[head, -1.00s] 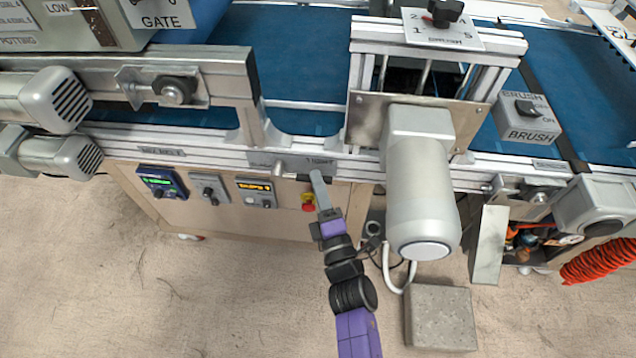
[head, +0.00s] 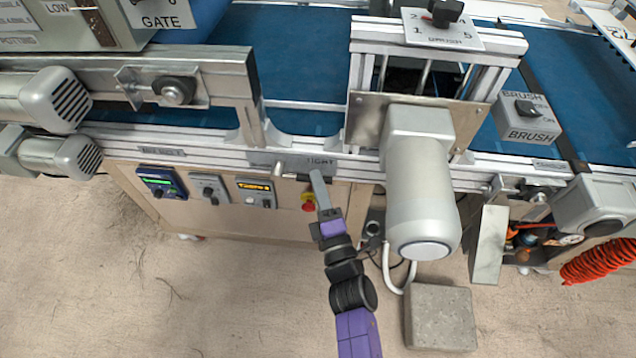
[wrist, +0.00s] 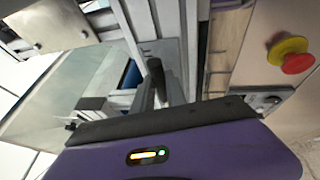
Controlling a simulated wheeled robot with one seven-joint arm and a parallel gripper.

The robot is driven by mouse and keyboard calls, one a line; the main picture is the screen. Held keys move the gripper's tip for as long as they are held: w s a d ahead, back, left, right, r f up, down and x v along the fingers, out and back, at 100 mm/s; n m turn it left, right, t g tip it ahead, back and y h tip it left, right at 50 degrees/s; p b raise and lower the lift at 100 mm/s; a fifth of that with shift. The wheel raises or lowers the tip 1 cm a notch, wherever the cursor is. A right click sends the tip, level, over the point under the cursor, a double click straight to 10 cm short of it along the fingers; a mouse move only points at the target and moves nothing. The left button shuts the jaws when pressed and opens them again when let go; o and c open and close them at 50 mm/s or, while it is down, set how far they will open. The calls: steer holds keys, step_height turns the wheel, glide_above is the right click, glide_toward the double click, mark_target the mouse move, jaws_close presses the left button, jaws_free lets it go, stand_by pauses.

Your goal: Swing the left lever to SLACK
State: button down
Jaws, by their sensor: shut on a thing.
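The left lever (head: 303,177) is on the near rail of the seeder in the head view, in front of a grey plate (head: 322,161) marked TIGHT. Its dark bar reaches right toward my gripper, and a silver round end (head: 279,170) shows at its left. I cannot read SLACK on the plate. My gripper (head: 317,174) is shut on the lever at the rail's front. In the wrist view a dark round grip (wrist: 155,76) stands between the fingers. The fingers hide part of the lever.
A big grey motor (head: 420,185) juts out just right of my gripper. A red and yellow stop button (head: 309,201) sits below it, and it also shows in the wrist view (wrist: 291,54). Control boxes (head: 210,189) line the front panel at left. A concrete block (head: 440,316) lies on the floor.

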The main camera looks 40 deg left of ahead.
steer(key=shift+f, duration=0.15)
steer(key=f+m+b, duration=0.1)
steer(key=b, duration=0.3)
steer(key=shift+f+t, duration=0.3)
steer(key=s+a+f+m+t+h+b, duration=0.2)
steer(key=m+b, duration=0.5)
steer(key=m, duration=0.5)
steer(key=s+a+f+m+t+h+b, duration=0.3)
steer(key=a+f+m+t+h+b, duration=0.2)
steer(key=m, duration=0.7)
steer(key=shift+a+f+m+t+h+b, duration=0.25)
steer(key=shift+a+m+t+h+b, duration=0.15)
steer(key=shift+a+t+h+b, duration=0.55)
steer(key=shift+d, duration=0.25)
steer(key=c, duration=1.3)
jaws_free()
steer(key=shift+r, duration=0.1)
steer(key=shift+c, duration=0.2)
